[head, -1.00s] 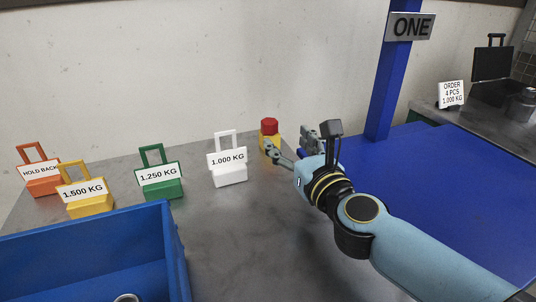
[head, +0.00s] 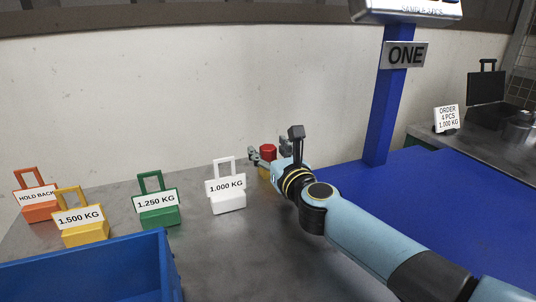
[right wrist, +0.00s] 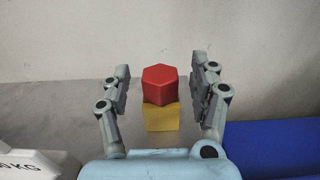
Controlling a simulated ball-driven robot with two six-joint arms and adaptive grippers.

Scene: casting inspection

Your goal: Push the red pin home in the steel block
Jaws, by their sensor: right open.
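A red six-sided piece (head: 268,152) sits on a yellow block (head: 264,173) near the wall at the back of the bench. In the right wrist view the red piece (right wrist: 160,84) stands upright on the yellow block (right wrist: 161,117). My right gripper (head: 269,150) is open, with one finger on each side of the red piece; the right wrist view shows gaps between it and both fingers (right wrist: 160,72). I cannot make out a separate steel block or a pin shaft. My left gripper is not in view.
White (head: 228,204), green (head: 158,216), yellow (head: 85,235) and orange (head: 42,210) labelled holders stand left of the gripper. A blue bin (head: 95,270) is at front left. A blue surface with a post (head: 388,110) marked ONE lies right.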

